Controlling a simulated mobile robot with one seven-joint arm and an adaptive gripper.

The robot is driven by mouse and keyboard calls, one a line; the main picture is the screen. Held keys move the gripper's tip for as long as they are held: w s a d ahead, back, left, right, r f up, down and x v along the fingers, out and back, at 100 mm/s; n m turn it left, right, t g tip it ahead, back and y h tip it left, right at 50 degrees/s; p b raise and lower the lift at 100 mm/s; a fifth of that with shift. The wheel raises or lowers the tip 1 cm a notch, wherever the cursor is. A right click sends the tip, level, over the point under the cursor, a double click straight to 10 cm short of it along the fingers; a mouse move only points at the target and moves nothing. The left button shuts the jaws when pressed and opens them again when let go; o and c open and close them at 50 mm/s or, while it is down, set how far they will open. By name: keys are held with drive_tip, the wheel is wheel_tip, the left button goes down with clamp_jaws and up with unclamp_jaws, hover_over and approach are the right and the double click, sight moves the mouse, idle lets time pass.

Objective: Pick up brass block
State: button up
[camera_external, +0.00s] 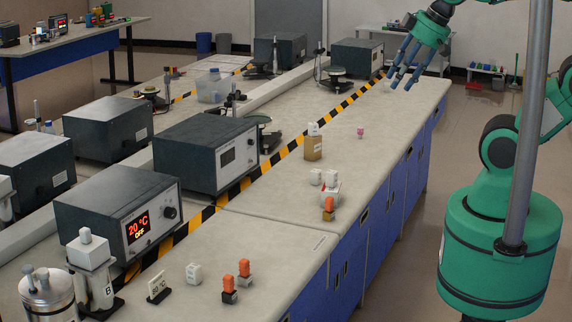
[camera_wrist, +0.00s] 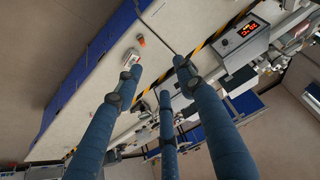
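A tan, brass-coloured block (camera_external: 313,149) stands upright on the grey bench in the external view, with a small white piece (camera_external: 313,129) on top of it. My gripper (camera_external: 402,76) is above the far right part of the bench, well away from the tan block. Its three blue fingers are spread open and empty. In the wrist view my gripper (camera_wrist: 160,77) is also open, with bench items beyond the fingers. I cannot clearly identify the brass block there.
Dark instrument boxes (camera_external: 207,153) line the bench behind a yellow-black stripe (camera_external: 291,148). A small pink item (camera_external: 360,132) stands right of the tan block. Two orange-topped pieces (camera_external: 244,270) stand at the near end. Bench surface around the tan block is mostly clear.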

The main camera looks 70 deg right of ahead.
drive_tip(key=shift+w, duration=0.1)
drive_tip(key=m+g+b, duration=0.2)
drive_tip(key=g, duration=0.4)
hover_over(329, 197)
wheel_tip(329, 197, down, 30)
drive_tip(key=shift+f, duration=0.2)
drive_tip(key=shift+a, duration=0.1)
drive_tip(key=shift+f+b, duration=1.05)
drive_tip(key=shift+f, duration=3.25)
